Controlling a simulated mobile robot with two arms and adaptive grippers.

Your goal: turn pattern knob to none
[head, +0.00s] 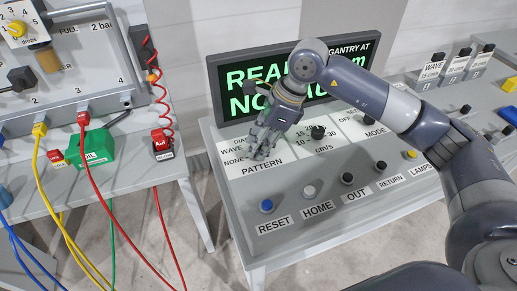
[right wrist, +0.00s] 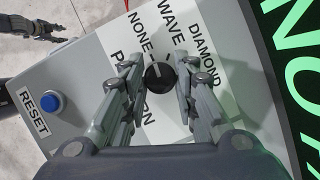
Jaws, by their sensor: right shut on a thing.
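The pattern knob (right wrist: 159,76) is a round black knob on a white label plate with the words NONE, WAVE and DIAMOND around it. Its pale mark points toward the NONE and WAVE side; which word it meets is too small to tell. My right gripper (head: 259,151) reaches down onto the PATTERN plate (head: 262,168) and hides the knob in the head view. In the right wrist view its two fingers (right wrist: 157,84) are shut on the knob's sides. My left gripper (right wrist: 47,32) seems to show small at the upper left of the right wrist view, away from the panel.
A blue RESET button (head: 266,206) and several black buttons line the panel's front. Another black knob (head: 318,132) stands just right of my gripper. A green-lettered screen (head: 235,88) rises behind. A table with cables (head: 95,155) stands at left, across a floor gap.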

